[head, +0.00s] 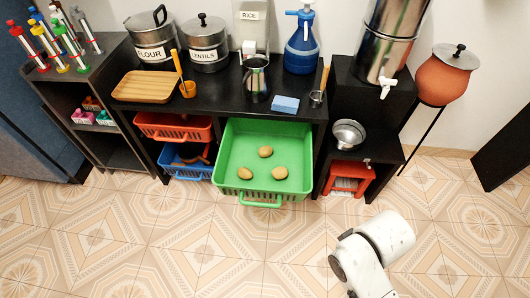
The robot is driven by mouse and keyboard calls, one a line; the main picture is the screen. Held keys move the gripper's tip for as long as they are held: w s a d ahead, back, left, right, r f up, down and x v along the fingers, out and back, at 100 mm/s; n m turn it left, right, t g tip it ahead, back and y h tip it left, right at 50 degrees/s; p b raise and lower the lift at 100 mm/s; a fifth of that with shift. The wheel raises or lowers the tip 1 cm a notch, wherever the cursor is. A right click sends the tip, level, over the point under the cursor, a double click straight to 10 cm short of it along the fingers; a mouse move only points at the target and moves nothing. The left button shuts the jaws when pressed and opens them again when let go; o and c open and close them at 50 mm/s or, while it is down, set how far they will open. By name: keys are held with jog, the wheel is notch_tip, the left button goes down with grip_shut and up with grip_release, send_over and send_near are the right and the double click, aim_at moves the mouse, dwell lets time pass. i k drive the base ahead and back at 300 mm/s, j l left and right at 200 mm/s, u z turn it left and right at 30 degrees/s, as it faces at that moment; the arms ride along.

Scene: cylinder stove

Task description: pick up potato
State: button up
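Three brown potatoes lie apart on the floor of a pulled-out green basket drawer (222,150). One potato (265,152) is at the back middle, one potato (245,173) at the front left and one potato (280,173) at the front right. The green drawer is open at the top and sticks out from under the black counter. White links of my arm show at the lower right, in front of the counter and apart from the drawer. My gripper is not visible in the head view.
The black counter (215,100) holds a wooden tray (147,87), a steel jug (256,78), a blue sponge (285,104) and canisters. A red basket (175,126) and a blue basket (188,165) sit left of the drawer. A red stool (348,178) stands right. The tiled floor in front is clear.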

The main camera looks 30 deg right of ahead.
aim_at(279, 173)
jog(key=i+l, duration=0.8)
